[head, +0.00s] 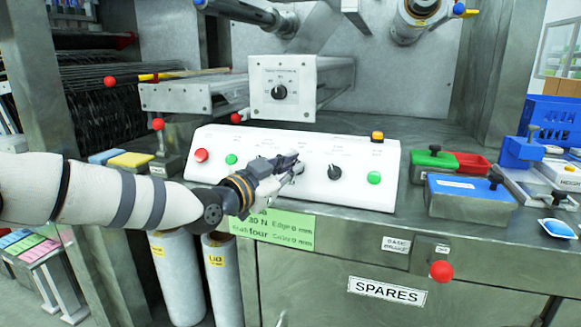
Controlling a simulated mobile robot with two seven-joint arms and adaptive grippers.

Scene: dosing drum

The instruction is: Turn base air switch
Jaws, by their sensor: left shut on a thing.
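A white sloped control panel (240,145) stands on the grey bench. My left gripper (297,168) is at the middle of the panel. It is shut on a small switch knob there, which the fingers mostly hide. The setting of that knob cannot be made out, and its label is too small to read. Another black rotary knob (335,172) sits on the panel to the right of my gripper, clear of it. My right gripper is not in view.
The panel also has a red button (201,155), a green button (232,159) and another green button (374,178). A box with a dial (279,92) juts out above. Blue, green and red containers stand on the right of the bench.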

